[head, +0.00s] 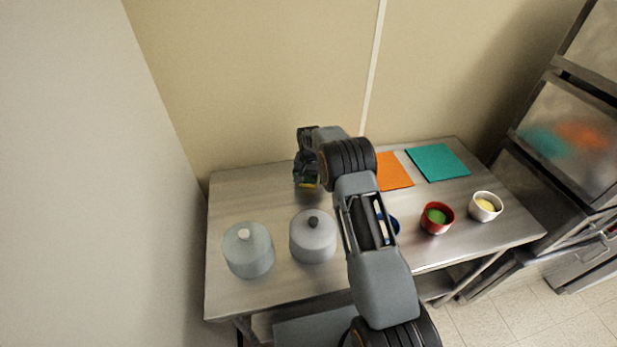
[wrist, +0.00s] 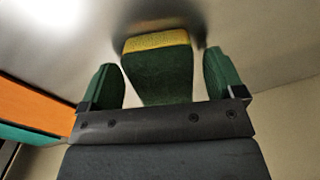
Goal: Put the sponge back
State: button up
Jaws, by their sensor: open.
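The sponge (wrist: 158,72) has a dark green body and a yellow face at its far end in the wrist view. It is at the metal table's surface, close to it or touching. My gripper (wrist: 163,85) is open around the sponge, with one green-padded finger on each side and a small gap visible on both sides. In the head view, my gripper (head: 308,174) is over the back left part of the table, and only a small yellow and green bit of the sponge (head: 311,185) shows beneath it.
Two lidded pots, one with a white knob (head: 248,252) and one with a black knob (head: 313,240), stand in front. An orange mat (head: 394,172) and a teal mat (head: 438,162) lie right. Blue (head: 395,226), red (head: 437,219) and white (head: 486,206) bowls stand along the front right.

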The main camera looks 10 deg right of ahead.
aim_at(310, 178)
notch_tip(310, 178, up, 14)
jog(key=f+b, duration=0.1)
jog(key=b, duration=0.1)
jog(key=s+r+n+t, duration=0.1)
jog(key=s+r, duration=0.7)
jog(key=r, duration=0.1)
jog(key=s+r+n+t, duration=0.1)
jog(key=s+n+t, duration=0.2)
jog(key=s, duration=2.3)
jog(key=shift+s+d+r+n+t, duration=0.15)
jog(key=shift+d+r+n+t, duration=0.1)
jog(key=shift+r+n+t, duration=0.05)
